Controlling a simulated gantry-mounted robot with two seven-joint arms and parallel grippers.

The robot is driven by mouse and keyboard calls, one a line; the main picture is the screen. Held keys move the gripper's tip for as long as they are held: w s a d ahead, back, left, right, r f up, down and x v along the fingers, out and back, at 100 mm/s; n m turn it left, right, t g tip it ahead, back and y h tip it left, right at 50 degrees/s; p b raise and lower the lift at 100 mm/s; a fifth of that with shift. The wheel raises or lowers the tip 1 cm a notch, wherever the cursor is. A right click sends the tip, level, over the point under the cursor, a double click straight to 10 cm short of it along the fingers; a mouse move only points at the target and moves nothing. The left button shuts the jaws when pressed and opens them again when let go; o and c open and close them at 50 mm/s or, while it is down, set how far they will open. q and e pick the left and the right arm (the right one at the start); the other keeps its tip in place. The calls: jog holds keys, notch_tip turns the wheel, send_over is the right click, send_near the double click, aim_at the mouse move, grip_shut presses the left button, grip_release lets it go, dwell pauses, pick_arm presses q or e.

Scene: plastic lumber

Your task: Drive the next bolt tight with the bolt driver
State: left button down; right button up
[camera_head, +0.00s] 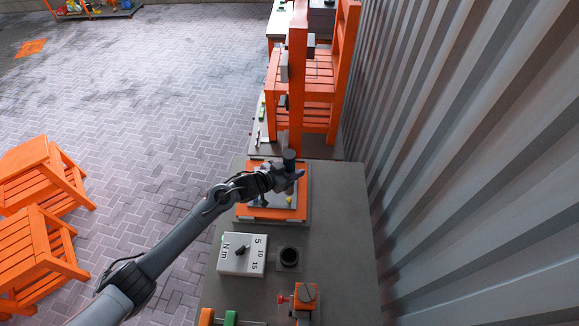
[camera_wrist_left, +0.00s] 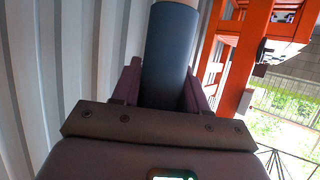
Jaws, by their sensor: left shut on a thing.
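My left gripper (camera_head: 289,176) is over the far part of the work plate and is shut on the bolt driver (camera_head: 289,157), a dark upright cylinder. In the left wrist view the driver (camera_wrist_left: 170,55) stands between the two fingers (camera_wrist_left: 160,88). The driver's lower end is hidden by the gripper, so I cannot tell whether it touches a bolt. Below is a grey plate (camera_head: 277,213) with an orange part (camera_head: 245,213) on it. A small yellow piece (camera_head: 289,199) and a dark piece (camera_head: 263,200) show on the near part. My right gripper is out of view.
A white torque box (camera_head: 232,266) marked N m, 5, 10, 15 and a round black holder (camera_head: 289,257) stand nearer on the grey bench (camera_head: 345,240). An orange fixture (camera_head: 305,296) is at the front. Orange shelving (camera_head: 298,90) stands behind; a corrugated wall (camera_head: 470,150) bounds the right.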

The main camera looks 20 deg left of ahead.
pick_arm(q)
jog(key=shift+r, duration=0.15)
jog(key=shift+f+b, duration=1.65)
jog(key=shift+f, duration=1.2)
jog(key=shift+a, duration=0.1)
